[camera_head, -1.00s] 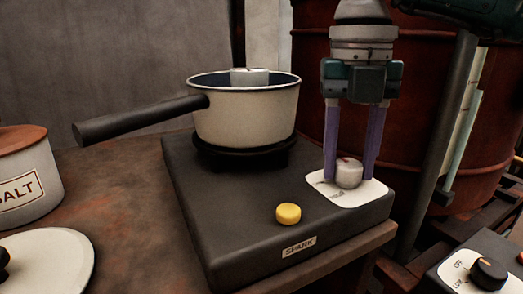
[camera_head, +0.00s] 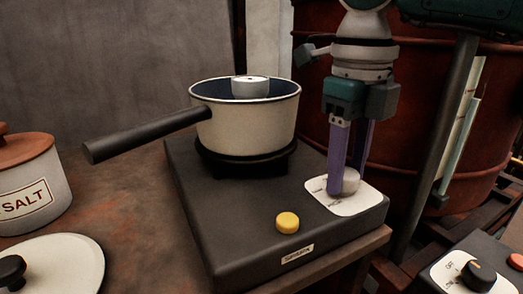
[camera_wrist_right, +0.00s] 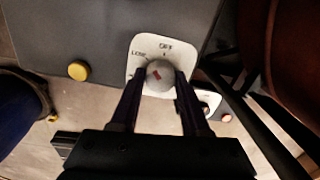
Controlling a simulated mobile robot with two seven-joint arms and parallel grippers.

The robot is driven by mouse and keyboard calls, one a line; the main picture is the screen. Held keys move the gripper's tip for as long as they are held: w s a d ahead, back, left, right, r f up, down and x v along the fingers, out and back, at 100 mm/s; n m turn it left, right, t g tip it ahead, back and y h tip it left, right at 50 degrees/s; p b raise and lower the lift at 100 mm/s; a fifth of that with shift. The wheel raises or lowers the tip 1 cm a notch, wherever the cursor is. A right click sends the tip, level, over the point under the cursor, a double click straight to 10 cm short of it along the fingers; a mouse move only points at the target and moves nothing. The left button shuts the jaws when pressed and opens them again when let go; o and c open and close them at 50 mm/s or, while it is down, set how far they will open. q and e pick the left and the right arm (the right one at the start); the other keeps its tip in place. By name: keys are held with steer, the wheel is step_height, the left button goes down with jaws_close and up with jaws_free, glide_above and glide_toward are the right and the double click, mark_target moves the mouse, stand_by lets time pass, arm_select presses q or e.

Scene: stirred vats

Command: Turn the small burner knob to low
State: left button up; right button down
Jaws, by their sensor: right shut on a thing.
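The small burner knob (camera_head: 350,181) is pale grey and round, on a white dial plate (camera_head: 323,203) at the front right corner of the dark burner (camera_head: 245,232). My right gripper (camera_head: 346,190) points down with its two purple fingers shut on the knob, partly hiding it. The right wrist view shows the knob (camera_wrist_right: 159,77) between the fingertips. Its red mark lies left of the knob's centre, on the side toward the LOW lettering; OFF is printed at the plate's top. The exact pointing is hard to read. My left gripper is not in view.
A cream pot (camera_head: 246,125) with a long dark handle stands on the burner, with a small pale object in it. A yellow button (camera_head: 287,222) is on the burner's front. A salt jar (camera_head: 30,185) and lid (camera_head: 60,262) are left. Another dark knob (camera_head: 478,276) is lower right.

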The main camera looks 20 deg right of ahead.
mark_target(345, 174)
steer(key=shift+n, duration=1.6)
steer(key=shift+c, duration=1.9)
jaws_free()
step_height(345, 174, up, 10)
steer(key=p, duration=0.3)
steer(key=shift+a, duration=0.15)
steer(key=shift+s, duration=0.1)
